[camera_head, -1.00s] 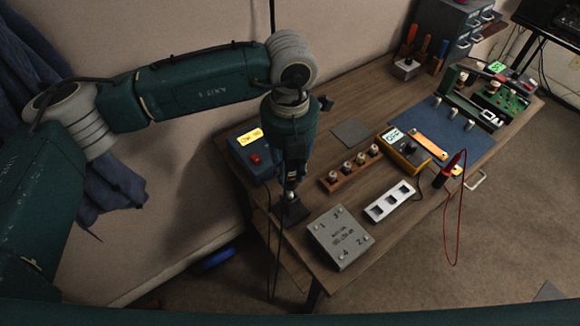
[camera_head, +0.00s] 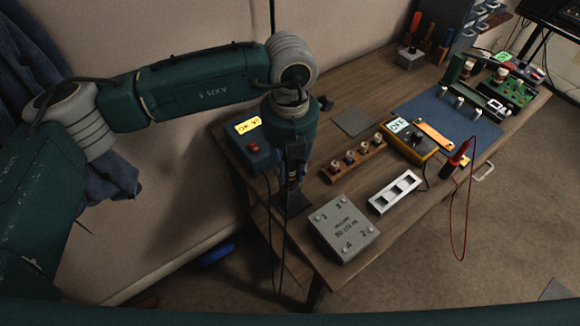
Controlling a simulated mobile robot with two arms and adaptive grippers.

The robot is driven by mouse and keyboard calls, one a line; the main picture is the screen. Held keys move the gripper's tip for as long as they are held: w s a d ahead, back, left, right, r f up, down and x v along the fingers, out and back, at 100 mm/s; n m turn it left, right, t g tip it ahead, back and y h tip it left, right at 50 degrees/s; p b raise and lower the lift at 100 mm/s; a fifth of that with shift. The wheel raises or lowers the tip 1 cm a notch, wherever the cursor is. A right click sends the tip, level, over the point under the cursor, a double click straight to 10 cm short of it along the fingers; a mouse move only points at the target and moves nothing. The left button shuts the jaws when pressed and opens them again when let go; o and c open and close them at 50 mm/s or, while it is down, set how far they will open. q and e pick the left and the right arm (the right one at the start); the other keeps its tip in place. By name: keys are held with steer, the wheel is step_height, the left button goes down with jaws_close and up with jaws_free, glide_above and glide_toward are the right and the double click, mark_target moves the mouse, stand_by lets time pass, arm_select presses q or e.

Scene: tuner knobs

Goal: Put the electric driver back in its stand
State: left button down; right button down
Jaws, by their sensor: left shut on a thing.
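My left gripper (camera_head: 291,178) points down at the left end of the wooden table, just right of the blue control box. It is shut on a slim dark thing, which seems to be the electric driver; the gripper and arm hide most of it. Dark cables hang down past the table's edge beside it. Directly below is a small dark base (camera_head: 298,207), probably the driver's stand. I cannot tell whether the driver touches it or is inside it. My right gripper is not in view.
The blue box (camera_head: 257,164) has a lit yellow display and red knob. A grey numbered box (camera_head: 343,228), white slotted tray (camera_head: 395,191), wooden knob rack (camera_head: 352,163) and yellow meter (camera_head: 420,145) stand to the right. A blue mat (camera_head: 455,125) lies farther back.

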arm_select(q)
steer(key=shift+f, duration=0.25)
steer(key=c, duration=1.4)
jaws_free()
